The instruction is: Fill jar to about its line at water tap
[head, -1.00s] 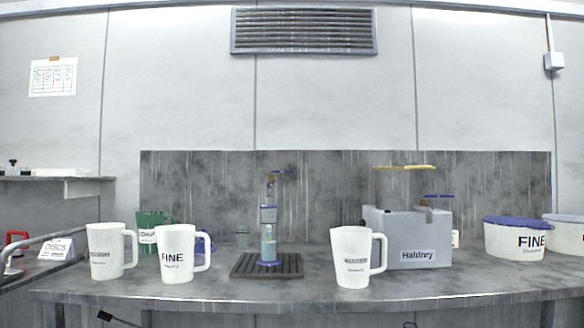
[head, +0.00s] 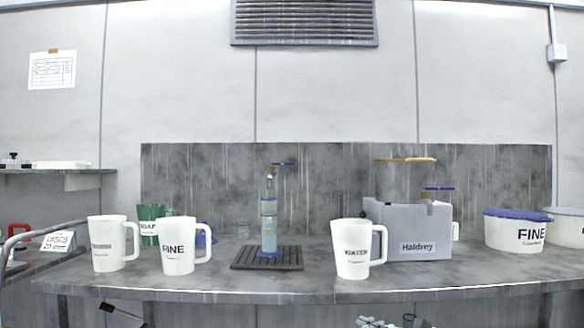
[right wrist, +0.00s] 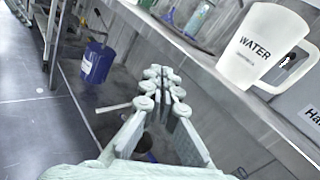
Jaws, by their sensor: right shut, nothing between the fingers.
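A tap with a blue handle (head: 284,164) rises in front of the grey splashback. Below it, a tall clear cylinder, seemingly the jar (head: 268,228), stands upright on a dark ribbed drip tray (head: 247,262). Its lower part looks pale blue-green; its fill line and water level are too small to tell. My right gripper (right wrist: 164,78) is shut and empty, low in front of the counter. It also shows at the bottom of the head view (head: 375,322). My left gripper is not in view.
A white WATER jug (head: 351,255) stands right of the tray, near the counter edge (head: 300,296). Two white jugs, one marked FINE (head: 177,255), stand left. A grey Haldrey box (head: 405,236) and lidded tubs (head: 513,232) are right. A blue bucket (right wrist: 97,63) is below the counter.

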